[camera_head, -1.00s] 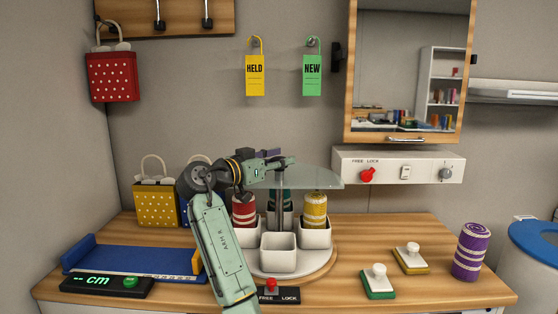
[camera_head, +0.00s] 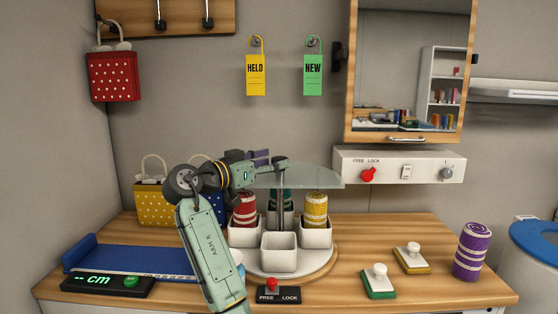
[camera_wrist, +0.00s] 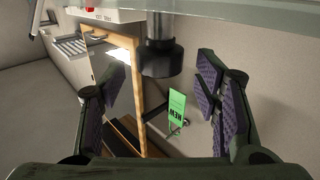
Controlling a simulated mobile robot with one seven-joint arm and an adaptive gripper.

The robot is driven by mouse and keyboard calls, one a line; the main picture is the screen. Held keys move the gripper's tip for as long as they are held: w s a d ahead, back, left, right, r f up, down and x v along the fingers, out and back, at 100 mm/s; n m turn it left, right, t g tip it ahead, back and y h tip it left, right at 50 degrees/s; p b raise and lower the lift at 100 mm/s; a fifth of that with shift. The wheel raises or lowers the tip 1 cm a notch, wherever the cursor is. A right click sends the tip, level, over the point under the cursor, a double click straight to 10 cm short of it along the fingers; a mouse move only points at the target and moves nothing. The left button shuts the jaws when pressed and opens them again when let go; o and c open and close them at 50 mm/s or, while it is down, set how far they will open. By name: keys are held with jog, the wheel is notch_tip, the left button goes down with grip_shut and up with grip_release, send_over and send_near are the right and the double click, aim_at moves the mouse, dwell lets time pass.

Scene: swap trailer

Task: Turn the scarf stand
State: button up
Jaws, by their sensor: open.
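The scarf stand is a pale round turntable (camera_head: 300,268) on the table, with white cups around a central post and a clear disc (camera_head: 318,178) on top. Its front cup (camera_head: 279,252) is empty; others hold a red scarf roll (camera_head: 244,209), a yellow one (camera_head: 315,209) and a partly hidden teal one. My gripper (camera_head: 278,163) is open just above the disc. In the wrist view, which looks upside down, a grey post with a dark end (camera_wrist: 161,58) shows between the spread fingers of my gripper (camera_wrist: 162,78), with gaps on both sides.
A FREE/LOCK box (camera_head: 279,295) with a red knob stands in front. A measuring board (camera_head: 135,258) lies left; two stamp-like blocks (camera_head: 378,283) and a purple roll (camera_head: 471,252) stand right. A wall control box (camera_head: 398,165) is behind right. Yellow HELD (camera_head: 256,76) and green NEW tags hang above.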

jog(key=v, duration=0.9)
jog(key=shift+w+d, duration=0.1)
